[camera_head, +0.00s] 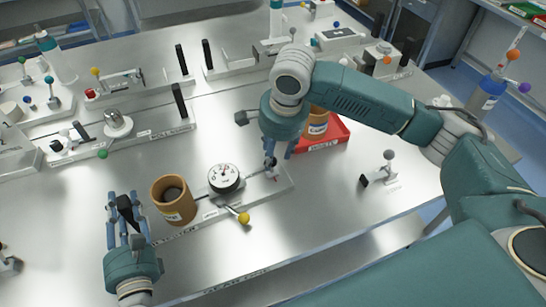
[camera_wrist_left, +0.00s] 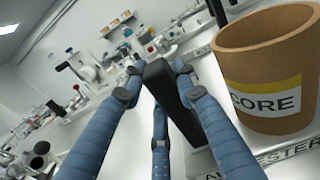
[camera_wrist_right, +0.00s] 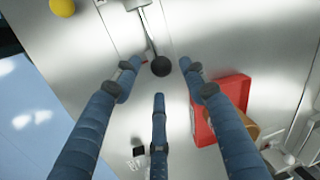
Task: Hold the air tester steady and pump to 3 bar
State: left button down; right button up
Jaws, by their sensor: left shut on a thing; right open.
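The air tester (camera_head: 208,214) is a long low metal base near the front of the table. A brown core (camera_head: 173,203) labelled CORE stands upright on it; it also shows in the left wrist view (camera_wrist_left: 250,60). Its round white gauge (camera_head: 224,177) sits mid-base, with a yellow knob (camera_head: 244,218) in front. My left gripper (camera_head: 125,215) is shut on the black upright handle (camera_wrist_left: 172,92) at the tester's left end. My right gripper (camera_head: 278,157) is open above the tester's right end. Its fingers surround the black ball knob (camera_wrist_right: 160,66) of a lever; contact is unclear. The gauge reading is too small to tell.
A red tray (camera_head: 343,137) holding another brown core (camera_head: 318,124) lies just behind my right gripper. A small stand with a grey ball (camera_head: 388,156) stands to the right. Several fixtures line the back and left. The table's front edge is close to the tester.

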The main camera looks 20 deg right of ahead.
jog(key=shift+w+a+f, duration=0.1)
jog(key=shift+w+f, duration=0.05)
jog(key=shift+f, duration=0.65)
jog(key=shift+w+f, duration=0.15)
jog(key=shift+f, duration=0.65)
jog(key=shift+c, duration=0.3)
grip_shut()
jog(key=shift+s+a, duration=0.15)
jog(key=shift+a, duration=0.7)
jog(key=shift+o, duration=0.3)
grip_release()
jog(key=shift+d+r, duration=0.1)
jog(key=shift+r, duration=0.1)
notch_tip(320, 180, up, 12)
jog(key=s, duration=0.2)
jog(key=shift+s+d+f, duration=0.2)
jog(key=shift+d, duration=0.15)
